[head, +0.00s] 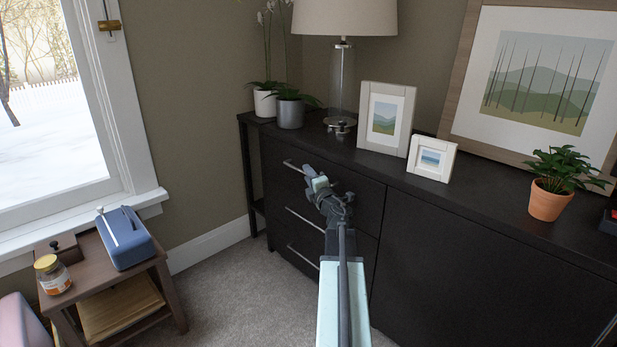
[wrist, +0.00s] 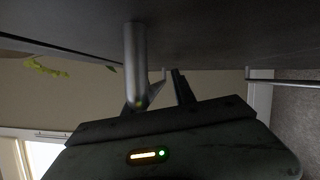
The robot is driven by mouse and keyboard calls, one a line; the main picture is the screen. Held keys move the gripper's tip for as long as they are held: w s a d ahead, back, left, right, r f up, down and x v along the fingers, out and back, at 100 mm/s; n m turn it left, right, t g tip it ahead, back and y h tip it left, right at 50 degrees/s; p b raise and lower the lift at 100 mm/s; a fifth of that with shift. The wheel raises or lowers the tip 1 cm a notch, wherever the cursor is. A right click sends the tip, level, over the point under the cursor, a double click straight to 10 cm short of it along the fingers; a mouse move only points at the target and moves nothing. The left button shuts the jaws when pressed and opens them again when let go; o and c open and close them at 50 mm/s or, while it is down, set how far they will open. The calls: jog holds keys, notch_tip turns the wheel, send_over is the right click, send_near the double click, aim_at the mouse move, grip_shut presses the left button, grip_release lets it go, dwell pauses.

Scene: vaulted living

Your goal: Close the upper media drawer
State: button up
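The upper media drawer (head: 345,187) is the top one of a stack in the dark cabinet, with a silver bar handle (head: 292,166). Its front looks close to flush with the cabinet; any small gap is too dark to tell. My gripper (head: 312,176) is at the upper drawer's front, beside the right part of the handle. In the wrist view the silver bar handle (wrist: 135,62) runs in front of one finger. The gripper's fingertips (wrist: 169,71) come together beyond it and look shut, with nothing seen between them.
Two lower drawers have bar handles (head: 305,219). The cabinet top holds a lamp (head: 341,85), potted plants, small frames (head: 386,118) and a large picture (head: 540,75). A side table (head: 95,250) stands at left. Carpet (head: 235,290) is clear between.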

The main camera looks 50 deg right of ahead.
jog(key=v, duration=0.7)
jog(key=shift+s+a, duration=0.15)
jog(key=shift+s, duration=0.2)
jog(key=shift+f, duration=0.1)
